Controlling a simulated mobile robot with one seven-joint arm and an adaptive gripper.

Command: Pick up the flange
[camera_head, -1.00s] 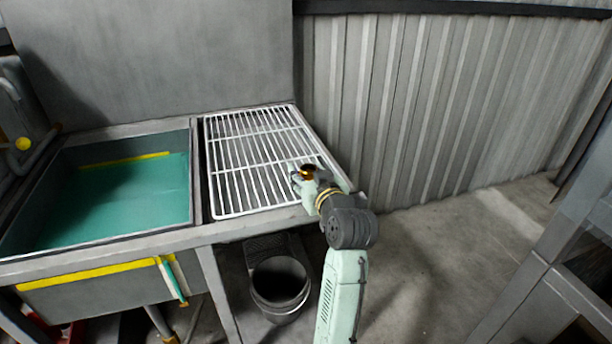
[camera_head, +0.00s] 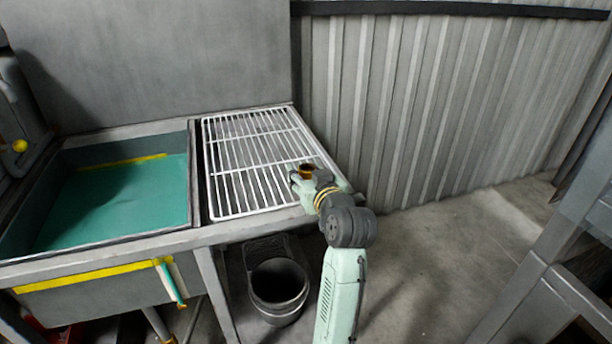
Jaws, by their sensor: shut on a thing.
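The pale green fingers and the wrist hide part of the flange. I cannot tell whether the flange touches the rack or is held just above it.
The white wire rack (camera_head: 240,168) lies on the counter beside a sink basin (camera_head: 120,205) with a teal bottom. A dark bucket (camera_head: 279,288) stands on the floor below. A corrugated wall (camera_head: 430,110) rises behind. The floor at right is open.

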